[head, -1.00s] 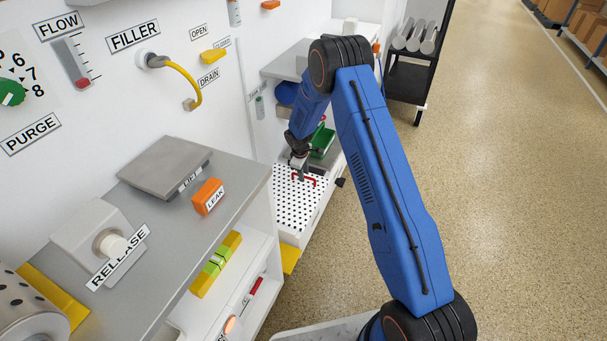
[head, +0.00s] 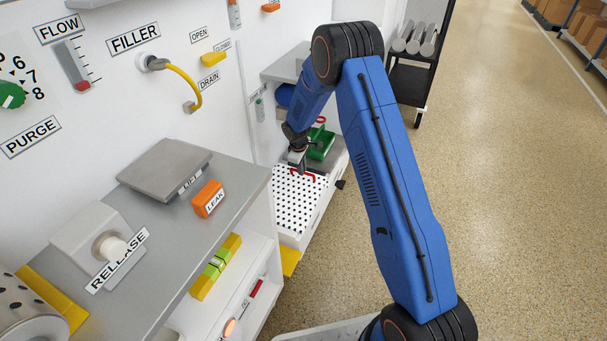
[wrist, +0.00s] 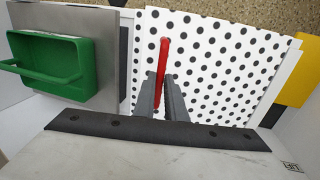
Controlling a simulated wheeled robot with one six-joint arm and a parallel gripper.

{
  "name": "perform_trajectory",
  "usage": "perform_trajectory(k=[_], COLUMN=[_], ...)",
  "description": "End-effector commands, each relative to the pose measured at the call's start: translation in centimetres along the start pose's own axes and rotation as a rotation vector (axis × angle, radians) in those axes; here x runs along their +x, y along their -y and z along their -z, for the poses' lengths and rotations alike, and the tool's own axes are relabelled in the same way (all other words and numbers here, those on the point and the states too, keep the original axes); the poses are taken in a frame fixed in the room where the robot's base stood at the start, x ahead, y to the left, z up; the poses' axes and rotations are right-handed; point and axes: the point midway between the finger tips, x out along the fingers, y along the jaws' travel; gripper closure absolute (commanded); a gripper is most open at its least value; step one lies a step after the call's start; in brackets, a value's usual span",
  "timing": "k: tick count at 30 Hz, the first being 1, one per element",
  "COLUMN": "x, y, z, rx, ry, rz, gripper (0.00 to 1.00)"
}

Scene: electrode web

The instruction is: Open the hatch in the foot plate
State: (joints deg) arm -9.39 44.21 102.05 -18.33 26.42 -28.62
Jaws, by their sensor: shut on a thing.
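The foot plate's hatch is a white plate with black holes (head: 297,207), low at the far end of the machine. It also fills the upper middle of the wrist view (wrist: 215,65). A red bar handle (wrist: 163,52) sits at its far part, and shows in the head view (head: 311,176). My gripper (wrist: 161,80) is shut on the red handle, with one finger on each side; in the head view it (head: 301,168) is over the plate's far end. The fingers hide part of the handle. I cannot tell how far the plate is tilted.
A green handled box (wrist: 52,58) stands on a grey surface beside the plate, close to my gripper; it also shows in the head view (head: 321,145). A yellow block (wrist: 298,72) lies past the plate's other side. The aisle floor (head: 490,200) at right is clear.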

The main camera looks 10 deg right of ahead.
Motion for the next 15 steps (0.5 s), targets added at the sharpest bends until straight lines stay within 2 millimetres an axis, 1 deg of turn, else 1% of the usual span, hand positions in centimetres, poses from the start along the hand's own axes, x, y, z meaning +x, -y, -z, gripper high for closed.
perform_trajectory(k=[1, 8, 15], x=[-0.9, -5.7, -10.0], y=[1.3, 4.2, 8.1], z=[0.0, 0.0, -0.1], rx=[-0.004, -0.007, -0.005], ry=[0.007, 0.010, 0.013], rz=[0.010, 0.015, 0.017], gripper=[1.00, 1.00, 1.00])
